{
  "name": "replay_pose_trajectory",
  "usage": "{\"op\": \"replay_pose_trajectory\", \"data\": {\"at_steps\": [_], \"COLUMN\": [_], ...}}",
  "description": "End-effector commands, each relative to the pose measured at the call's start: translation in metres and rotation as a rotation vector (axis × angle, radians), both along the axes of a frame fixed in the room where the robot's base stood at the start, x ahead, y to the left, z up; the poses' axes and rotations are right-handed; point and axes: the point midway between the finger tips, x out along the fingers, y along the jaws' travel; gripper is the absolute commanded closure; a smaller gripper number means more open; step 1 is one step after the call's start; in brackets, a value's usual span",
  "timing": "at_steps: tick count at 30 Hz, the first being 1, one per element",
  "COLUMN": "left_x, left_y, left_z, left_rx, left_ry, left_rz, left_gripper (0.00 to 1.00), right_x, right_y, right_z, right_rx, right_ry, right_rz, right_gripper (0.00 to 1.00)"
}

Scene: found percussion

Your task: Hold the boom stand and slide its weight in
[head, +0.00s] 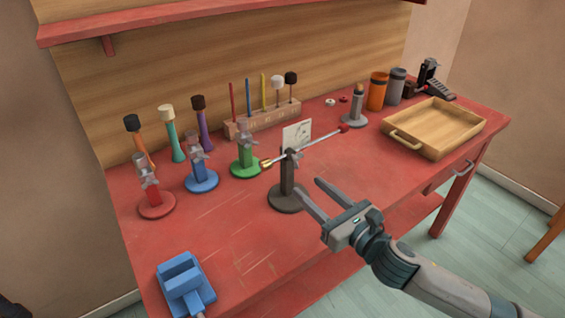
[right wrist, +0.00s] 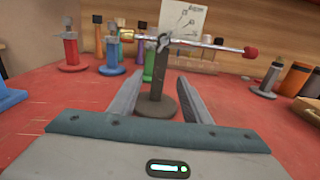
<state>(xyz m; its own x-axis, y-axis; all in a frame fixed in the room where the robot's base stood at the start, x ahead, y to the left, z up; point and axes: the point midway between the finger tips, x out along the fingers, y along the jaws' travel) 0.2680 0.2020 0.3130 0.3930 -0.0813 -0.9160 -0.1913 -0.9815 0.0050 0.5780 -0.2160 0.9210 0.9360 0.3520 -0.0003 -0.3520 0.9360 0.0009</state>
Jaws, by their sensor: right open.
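The boom stand (head: 287,183) is dark grey with a round base and stands upright on the red table. Its silver rod (head: 315,143) runs across the top, with a brass weight (head: 266,163) at the left end and a dark red tip (head: 344,128) at the right end. My right gripper (head: 309,192) is open, just right of and in front of the post. In the right wrist view, the post (right wrist: 157,85) stands between and beyond the two open fingers (right wrist: 158,97), with the brass weight (right wrist: 127,35) at upper left. My left gripper is not in view.
Red (head: 155,204), blue (head: 201,180) and green (head: 245,164) stands are left of the boom stand. A blue holder (head: 184,285) lies at the front left. A wooden tray (head: 440,119) is at the right. A mallet rack (head: 262,118) is behind.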

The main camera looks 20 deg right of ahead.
Motion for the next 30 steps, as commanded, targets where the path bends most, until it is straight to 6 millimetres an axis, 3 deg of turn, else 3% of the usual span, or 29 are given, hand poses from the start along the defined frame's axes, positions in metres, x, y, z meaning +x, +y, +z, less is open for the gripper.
{"op": "replay_pose_trajectory", "data": {"at_steps": [18, 24, 30], "left_x": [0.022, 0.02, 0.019], "left_y": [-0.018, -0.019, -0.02], "left_z": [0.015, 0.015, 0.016], "left_rx": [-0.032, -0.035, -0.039], "left_ry": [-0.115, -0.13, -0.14], "left_rz": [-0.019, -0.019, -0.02], "left_gripper": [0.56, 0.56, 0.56], "right_x": [0.096, 0.117, 0.126], "right_y": [0.036, 0.045, 0.048], "right_z": [0.002, 0.001, 0.0], "right_rx": [0.001, 0.0, -0.001], "right_ry": [-0.001, -0.001, 0.001], "right_rz": [0.0, 0.001, 0.001], "right_gripper": [0.56, 0.56, 0.56]}}
